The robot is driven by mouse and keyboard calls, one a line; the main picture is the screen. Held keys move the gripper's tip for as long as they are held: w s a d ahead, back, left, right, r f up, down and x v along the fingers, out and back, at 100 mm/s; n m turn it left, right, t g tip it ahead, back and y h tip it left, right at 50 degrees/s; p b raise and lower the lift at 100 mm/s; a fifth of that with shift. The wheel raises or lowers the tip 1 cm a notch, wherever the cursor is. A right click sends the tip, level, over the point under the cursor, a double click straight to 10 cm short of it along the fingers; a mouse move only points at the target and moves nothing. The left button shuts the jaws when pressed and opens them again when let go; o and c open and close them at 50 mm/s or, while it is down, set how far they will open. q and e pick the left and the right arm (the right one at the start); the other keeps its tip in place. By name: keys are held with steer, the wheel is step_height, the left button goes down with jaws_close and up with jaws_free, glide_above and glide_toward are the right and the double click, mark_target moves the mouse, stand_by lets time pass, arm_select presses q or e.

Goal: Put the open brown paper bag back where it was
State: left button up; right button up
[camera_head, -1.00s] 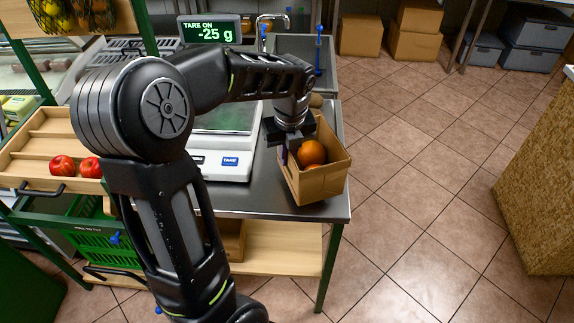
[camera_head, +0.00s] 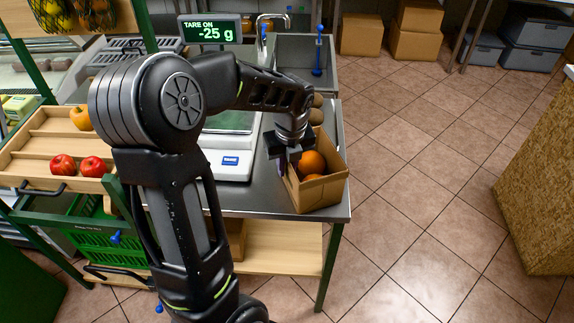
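The open brown paper bag (camera_head: 322,194) is at the right front corner of the steel counter, upright, with orange fruit (camera_head: 312,162) inside. My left gripper (camera_head: 284,160) is at the bag's left rim, pointing down. Its fingertips are partly hidden, but it looks shut on the bag's wall, as the two have shifted together. I cannot tell whether the bag's base touches the counter. My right gripper is out of view.
A white scale (camera_head: 228,165) stands left of the bag, partly behind my arm; its display (camera_head: 212,30) reads -25 g. Brown round items (camera_head: 316,112) lie behind the bag. A wooden tray (camera_head: 38,145) holds red apples (camera_head: 94,167). The counter's right edge (camera_head: 346,140) is close.

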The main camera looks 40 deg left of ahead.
arm_select(q)
steer(key=shift+o, duration=0.4)
steer(key=shift+r, duration=0.1)
steer(key=r, duration=0.4)
steer(key=d+r, duration=0.1)
steer(key=r, duration=0.3)
steer(key=s+r, duration=0.1)
steer(key=r, duration=0.3)
steer(key=shift+d, duration=0.3)
